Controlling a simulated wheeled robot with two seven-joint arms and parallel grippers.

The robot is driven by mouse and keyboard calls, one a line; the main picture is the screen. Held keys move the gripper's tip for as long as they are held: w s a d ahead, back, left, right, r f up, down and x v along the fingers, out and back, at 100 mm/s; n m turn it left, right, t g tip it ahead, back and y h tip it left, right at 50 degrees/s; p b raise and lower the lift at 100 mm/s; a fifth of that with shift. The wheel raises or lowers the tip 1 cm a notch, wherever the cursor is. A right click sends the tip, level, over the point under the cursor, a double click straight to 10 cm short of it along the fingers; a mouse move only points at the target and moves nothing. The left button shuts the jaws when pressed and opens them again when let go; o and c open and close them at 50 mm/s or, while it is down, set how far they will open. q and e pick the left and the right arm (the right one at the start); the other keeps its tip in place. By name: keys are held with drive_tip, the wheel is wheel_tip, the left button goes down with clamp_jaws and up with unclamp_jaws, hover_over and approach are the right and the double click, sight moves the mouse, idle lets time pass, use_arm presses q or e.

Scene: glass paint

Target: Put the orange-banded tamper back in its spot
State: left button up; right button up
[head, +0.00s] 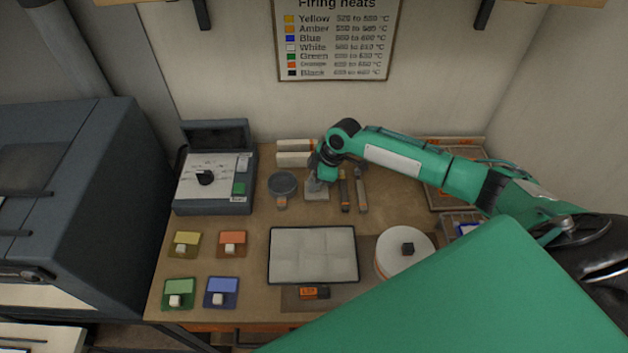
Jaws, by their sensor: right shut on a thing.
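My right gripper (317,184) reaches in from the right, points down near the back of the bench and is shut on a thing. The held thing is small and mostly hidden by the gripper; it appears to be the orange-banded tamper, but I cannot make out its band. A pale grey square pad (316,196) lies right below the gripper. I cannot tell whether the held thing touches the pad. My left gripper is not in view.
A dark round dish (282,183) stands just left of the gripper, and two slim tools (344,190) lie just right. A pale tiled panel (312,255) lies in front, beside a white turntable (405,252). Colored cards (186,243) and a control box (212,180) are at left.

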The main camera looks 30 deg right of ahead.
drive_tip(key=shift+f, duration=0.25)
drive_tip(key=o, duration=1)
drive_tip(key=shift+c, duration=0.2)
drive_tip(key=shift+d+r, duration=0.15)
drive_tip(key=shift+r, duration=0.15)
drive_tip(key=b+v, duration=0.4)
drive_tip(key=v, duration=0.9)
drive_tip(key=shift+r, duration=0.1)
